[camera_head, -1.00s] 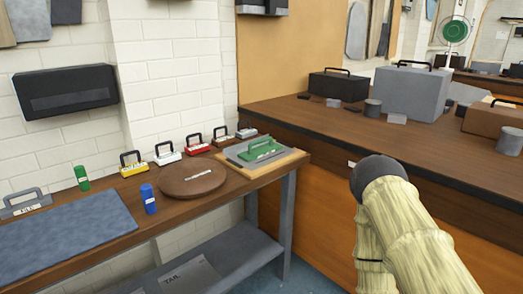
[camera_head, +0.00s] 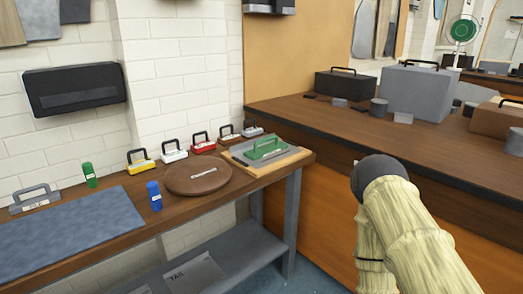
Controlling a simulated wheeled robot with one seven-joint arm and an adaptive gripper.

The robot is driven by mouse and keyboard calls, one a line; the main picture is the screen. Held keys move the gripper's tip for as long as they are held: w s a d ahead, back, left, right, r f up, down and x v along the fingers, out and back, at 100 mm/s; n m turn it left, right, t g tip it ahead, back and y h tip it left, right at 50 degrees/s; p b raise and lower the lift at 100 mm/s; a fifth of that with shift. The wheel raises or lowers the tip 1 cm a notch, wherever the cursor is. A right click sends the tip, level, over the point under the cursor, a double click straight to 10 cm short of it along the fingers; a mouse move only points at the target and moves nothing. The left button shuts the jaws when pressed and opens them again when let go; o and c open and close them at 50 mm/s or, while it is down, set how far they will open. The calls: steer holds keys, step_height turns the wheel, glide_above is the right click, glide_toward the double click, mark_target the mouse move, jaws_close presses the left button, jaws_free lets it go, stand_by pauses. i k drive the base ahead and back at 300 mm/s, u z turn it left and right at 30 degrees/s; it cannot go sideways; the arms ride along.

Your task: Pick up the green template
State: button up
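The green template (camera_head: 266,149) lies flat on a grey plate (camera_head: 243,158) over a light wooden board (camera_head: 284,163), near the right end of the wooden bench. It has a raised green handle on top. My arm, in a pale wrinkled cover with a dark rounded joint, shows at the lower right, apart from the bench. My gripper is outside the picture.
A round brown disc (camera_head: 198,176) lies left of the board. Blue (camera_head: 154,196) and green (camera_head: 90,175) cylinders stand further left. A higher counter (camera_head: 340,121) adjoins on the right.

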mark_target(256, 154)
steer(key=u, duration=0.5)
steer(key=k, duration=1.2)
steer(key=u, duration=0.95)
steer(key=i, duration=2)
steer(key=z, duration=1.05)
steer(key=i, duration=0.6)
steer(key=z, duration=0.45)
